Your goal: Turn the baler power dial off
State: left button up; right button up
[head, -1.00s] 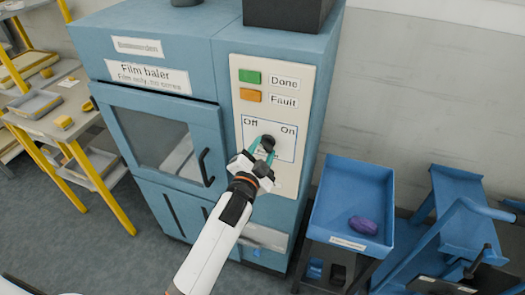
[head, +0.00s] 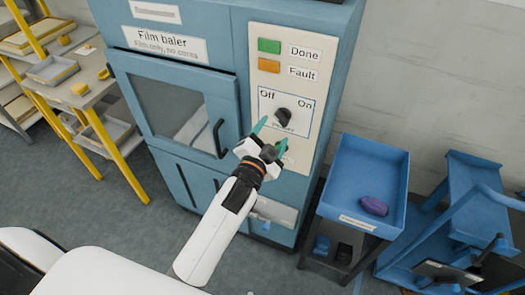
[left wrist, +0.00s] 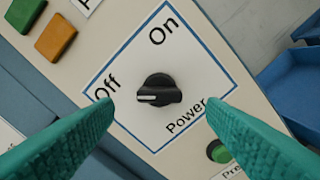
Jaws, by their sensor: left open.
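The power dial (head: 283,115) is a black knob on the baler's cream panel, inside a blue-outlined square marked Off and On. In the left wrist view the dial (left wrist: 158,95) has its white mark pointing left, at the word Off. My left gripper (head: 271,135) has teal fingers, is open and empty, and stands just below and in front of the dial, apart from it. In the left wrist view its fingertips (left wrist: 160,104) frame the dial on both sides with gaps. My right gripper is out of view.
The panel also has a green Done light (head: 269,46), an orange Fault light (head: 269,65) and a green button (left wrist: 219,151). A blue tray (head: 345,205) with a purple object (head: 374,206) stands right of the baler (head: 165,65). A yellow-framed shelf (head: 120,165) is at left.

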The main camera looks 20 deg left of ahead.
pick_arm(q)
jog(key=s+b, duration=0.1)
jog(key=s, duration=0.7)
jog(key=shift+a, duration=0.15)
